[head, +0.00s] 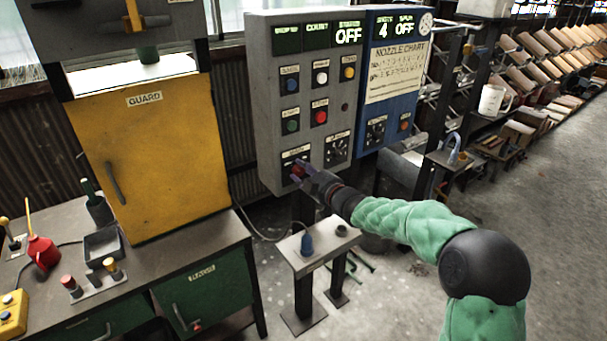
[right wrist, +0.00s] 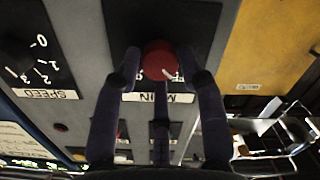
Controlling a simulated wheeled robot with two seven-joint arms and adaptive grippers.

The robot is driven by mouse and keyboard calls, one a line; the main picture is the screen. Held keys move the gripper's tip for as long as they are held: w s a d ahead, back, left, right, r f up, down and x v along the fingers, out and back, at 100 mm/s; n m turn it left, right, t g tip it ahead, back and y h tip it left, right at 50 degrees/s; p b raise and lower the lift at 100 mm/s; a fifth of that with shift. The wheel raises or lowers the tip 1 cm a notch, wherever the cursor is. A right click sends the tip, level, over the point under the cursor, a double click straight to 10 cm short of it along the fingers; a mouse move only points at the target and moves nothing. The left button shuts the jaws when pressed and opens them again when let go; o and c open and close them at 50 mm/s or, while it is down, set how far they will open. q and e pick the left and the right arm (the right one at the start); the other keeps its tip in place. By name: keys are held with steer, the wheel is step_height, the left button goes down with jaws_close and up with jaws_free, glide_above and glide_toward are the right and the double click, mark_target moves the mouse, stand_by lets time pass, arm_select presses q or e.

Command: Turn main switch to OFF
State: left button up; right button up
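The main switch is a red knob (head: 297,171) on a dark plate at the lower left of the grey control cabinet's face. In the right wrist view the red knob (right wrist: 160,60) is seen close up, with a small white mark on its lower right edge. The label MAIN (right wrist: 160,97) appears upside down there. My right gripper (head: 301,173) is at the knob. In the right wrist view its dark fingers (right wrist: 160,75) close in on both sides of the knob and appear to touch it. The switch's position lettering is mostly hidden. My left gripper is not in view.
The grey cabinet (head: 262,100) carries several buttons and a SPEED dial (right wrist: 22,62). A blue nozzle panel (head: 375,125) adjoins it. A small metal stand (head: 318,250) is below. A workbench (head: 165,262) with a yellow guard (head: 150,150) stands left. Open floor lies right.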

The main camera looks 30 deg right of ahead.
steer(key=shift+o, duration=0.4)
steer(key=shift+f, duration=0.1)
steer(key=shift+s, duration=0.15)
steer(key=s+r, duration=0.1)
steer(key=s, duration=1)
steer(key=shift+s+d, duration=0.3)
steer(key=shift+d, duration=0.1)
steer(key=a+f+m+g+p, duration=0.1)
steer(key=a+f+m+g, duration=0.1)
steer(key=a+f, duration=0.5)
steer(key=a+f+m+g+y+p, duration=0.1)
steer(key=a+f+m+g, duration=0.15)
steer(key=f, duration=0.85)
steer(key=a+f+m+g, duration=0.2)
steer(key=a+f+g, duration=0.15)
steer(key=f, duration=0.55)
steer(key=s+a+f+m+g+y+p, duration=0.1)
steer(key=s+a+f+g, duration=0.3)
steer(key=s+a+f, duration=0.4)
steer(key=s+a+f+m+g+p, duration=0.1)
steer(key=s+a+f+g, duration=0.3)
steer(key=s+a+f, duration=0.4)
steer(key=s+f+m, duration=0.1)
steer(key=s+f, duration=0.1)
steer(key=s, duration=0.4)
steer(key=shift+s+a+m+g+y, duration=0.25)
steer(key=shift+m+g+y, duration=0.05)
steer(key=shift+m+y, duration=0.1)
